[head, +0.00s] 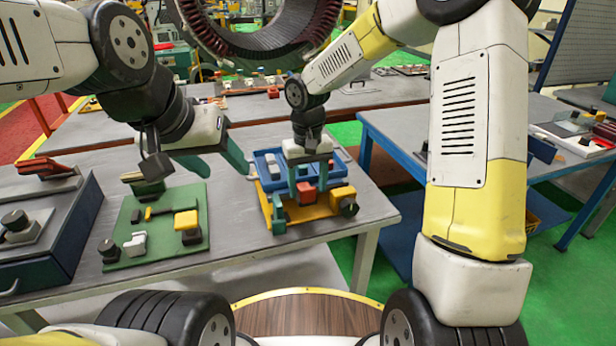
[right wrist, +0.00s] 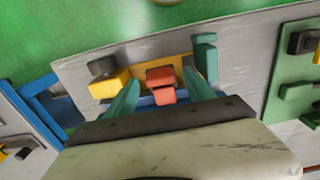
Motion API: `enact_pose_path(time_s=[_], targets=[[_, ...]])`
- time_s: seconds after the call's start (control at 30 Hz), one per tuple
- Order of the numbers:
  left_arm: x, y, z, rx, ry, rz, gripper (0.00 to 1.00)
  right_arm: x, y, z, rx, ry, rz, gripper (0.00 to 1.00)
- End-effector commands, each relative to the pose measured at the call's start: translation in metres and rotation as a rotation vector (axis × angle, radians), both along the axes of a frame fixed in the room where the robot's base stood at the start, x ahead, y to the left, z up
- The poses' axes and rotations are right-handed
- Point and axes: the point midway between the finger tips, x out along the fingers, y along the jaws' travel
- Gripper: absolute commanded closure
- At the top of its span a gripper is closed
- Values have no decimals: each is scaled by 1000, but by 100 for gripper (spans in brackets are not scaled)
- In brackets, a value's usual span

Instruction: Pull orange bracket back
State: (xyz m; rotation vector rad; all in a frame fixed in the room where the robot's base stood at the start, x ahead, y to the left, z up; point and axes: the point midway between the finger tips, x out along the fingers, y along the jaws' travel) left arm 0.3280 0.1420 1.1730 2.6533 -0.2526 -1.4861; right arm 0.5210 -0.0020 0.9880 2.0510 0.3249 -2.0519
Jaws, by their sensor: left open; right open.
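The orange-red bracket (head: 306,193) is a small block on the yellow fixture (head: 318,210) at the table's front right. In the right wrist view it shows as an orange-red stepped piece (right wrist: 160,77) between the fingertips. My right gripper (head: 308,182) points down over the fixture and is open, with a teal finger on each side of the bracket. In the right wrist view its fingers (right wrist: 160,95) look apart from the bracket; contact is hard to judge. My left gripper (head: 214,162) is open and empty, to the left above the table.
A blue tray (head: 268,178) lies behind the fixture. A yellow block (head: 343,196) and a dark knob (head: 349,208) sit at its right end. A green board (head: 165,258) with several parts lies to the left. A large stator ring (head: 262,45) hangs at the back. The table's front edge is close.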

Motion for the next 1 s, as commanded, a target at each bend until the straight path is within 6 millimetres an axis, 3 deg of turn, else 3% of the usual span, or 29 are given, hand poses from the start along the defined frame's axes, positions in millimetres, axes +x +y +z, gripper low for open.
enact_pose_path(time_s=[0.13, 0.43, 0.73, 1.0], targets=[[0, 0, 0, 0, 0, 0, 45, 0, 0, -13, 0, 1, -1, 38], [0, 0, 0, 0, 0, 0, 45, 0, 0, -15, 0, 0, -1, 38], [0, 0, 0, 0, 0, 0, 45, 0, 0, -15, 0, 0, 0, 97], [0, 0, 0, 0, 0, 0, 45, -1, 0, -15, 0, 0, 0, 100]])
